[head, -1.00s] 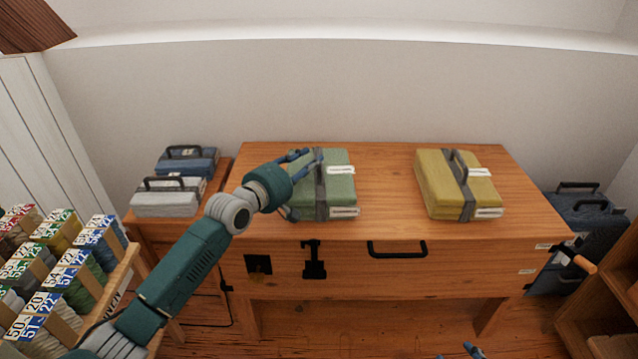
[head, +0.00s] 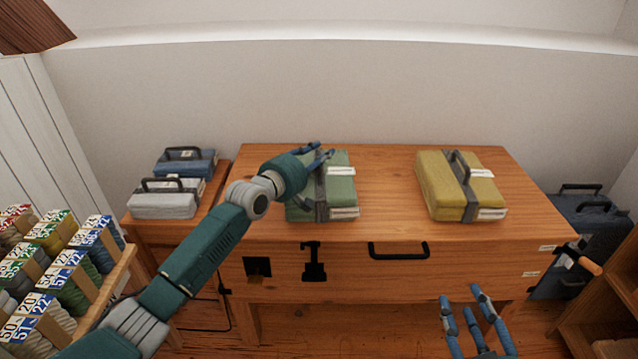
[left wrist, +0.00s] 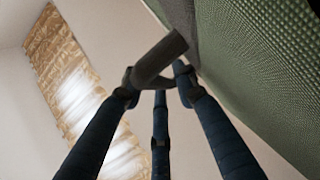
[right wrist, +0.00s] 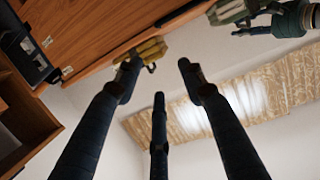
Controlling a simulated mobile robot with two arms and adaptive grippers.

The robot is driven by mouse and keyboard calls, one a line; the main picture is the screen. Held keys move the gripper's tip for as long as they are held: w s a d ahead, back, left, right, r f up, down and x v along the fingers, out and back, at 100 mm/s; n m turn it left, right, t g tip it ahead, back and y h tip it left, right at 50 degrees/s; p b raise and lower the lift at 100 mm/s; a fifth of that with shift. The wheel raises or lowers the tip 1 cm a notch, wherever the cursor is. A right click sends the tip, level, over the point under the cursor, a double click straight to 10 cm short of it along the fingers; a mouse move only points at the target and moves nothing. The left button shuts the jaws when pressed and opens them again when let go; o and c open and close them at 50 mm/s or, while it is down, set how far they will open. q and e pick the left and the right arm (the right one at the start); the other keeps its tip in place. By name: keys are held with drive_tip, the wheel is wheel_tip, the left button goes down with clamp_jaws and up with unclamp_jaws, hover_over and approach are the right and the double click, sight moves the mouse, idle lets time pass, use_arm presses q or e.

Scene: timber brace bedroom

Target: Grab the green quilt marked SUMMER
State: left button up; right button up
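The green quilt (head: 341,187) lies folded on the wooden chest, with a grey strap, a grey carry handle and white labels too small to read. My left gripper (head: 322,154) is over its top at the handle. In the left wrist view the dark handle (left wrist: 160,62) lies between the spread fingertips of my left gripper (left wrist: 157,78), and the green cloth (left wrist: 265,70) fills the right side. I see no firm closure on the handle. My right gripper (head: 468,300) is open and empty in front of the chest, low at the right. It also shows open in the right wrist view (right wrist: 158,70).
A yellow quilt (head: 437,185) lies on the chest (head: 385,205) to the right, with bare wood between. Grey (head: 165,205) and blue (head: 200,163) quilts sit on a lower stand at left. Tagged rolls (head: 60,270) fill a front-left rack. Dark blue bundles (head: 590,225) stand at right.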

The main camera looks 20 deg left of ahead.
use_arm(q)
clamp_jaws()
drive_tip(key=shift+r, duration=0.25)
drive_tip(key=shift+w+r, duration=0.1)
drive_tip(key=shift+r, duration=0.05)
